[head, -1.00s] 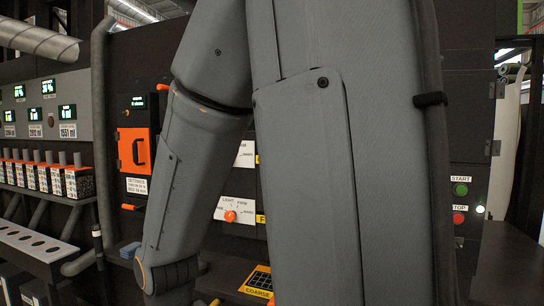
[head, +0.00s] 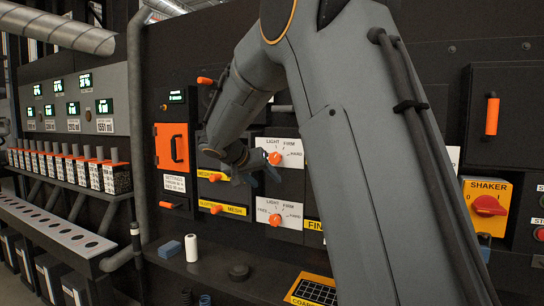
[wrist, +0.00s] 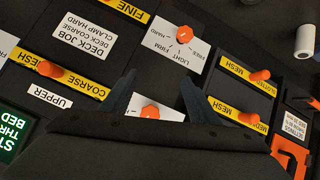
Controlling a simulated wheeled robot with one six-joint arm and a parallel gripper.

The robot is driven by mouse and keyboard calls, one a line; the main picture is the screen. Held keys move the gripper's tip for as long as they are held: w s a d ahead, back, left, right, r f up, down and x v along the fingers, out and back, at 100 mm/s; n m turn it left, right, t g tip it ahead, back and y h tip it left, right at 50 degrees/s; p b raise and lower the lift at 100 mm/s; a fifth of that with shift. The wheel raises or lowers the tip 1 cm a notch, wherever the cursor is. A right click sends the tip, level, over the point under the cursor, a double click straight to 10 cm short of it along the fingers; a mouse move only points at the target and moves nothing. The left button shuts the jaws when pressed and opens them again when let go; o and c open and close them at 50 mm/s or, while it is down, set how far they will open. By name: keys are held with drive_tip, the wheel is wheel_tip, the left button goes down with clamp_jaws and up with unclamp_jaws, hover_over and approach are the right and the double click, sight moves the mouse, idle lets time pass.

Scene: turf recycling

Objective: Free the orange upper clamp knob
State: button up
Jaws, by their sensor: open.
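The orange upper clamp knob (head: 275,158) sits on a white dial plate marked LIGHT, FIRM and HARD, the upper of two such plates. My gripper (head: 256,174) is in front of the panel, close to this knob, and hides the plate's left part. In the upside-down wrist view, the upper knob (wrist: 150,112) shows between my two open fingers (wrist: 157,95), its far part near the gripper body's edge. I cannot tell whether the fingers touch it. Its pointer setting is unclear. The lower clamp knob (head: 276,219) shows below, and in the wrist view (wrist: 183,32) beyond the fingertips.
Orange mesh handles (wrist: 260,76) with yellow labels flank the dials. A SHAKER switch (head: 488,205) is at the right. A blue block (head: 170,249) and white cylinder (head: 191,248) stand on the ledge below. My forearm blocks the panel's middle right.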

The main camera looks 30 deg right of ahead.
drive_tip(key=m+t+h, duration=0.1)
drive_tip(key=m+h, duration=0.1)
approach(274, 158)
drive_tip(key=d, duration=0.1)
drive_tip(key=shift+t, duration=0.3)
drive_tip(key=p+x, duration=0.3)
drive_tip(key=x, duration=0.5)
drive_tip(key=shift+w+a+f, duration=0.15)
drive_tip(key=shift+f, duration=0.05)
drive_tip(key=c, duration=1)
drive_tip(key=shift+c, duration=0.2)
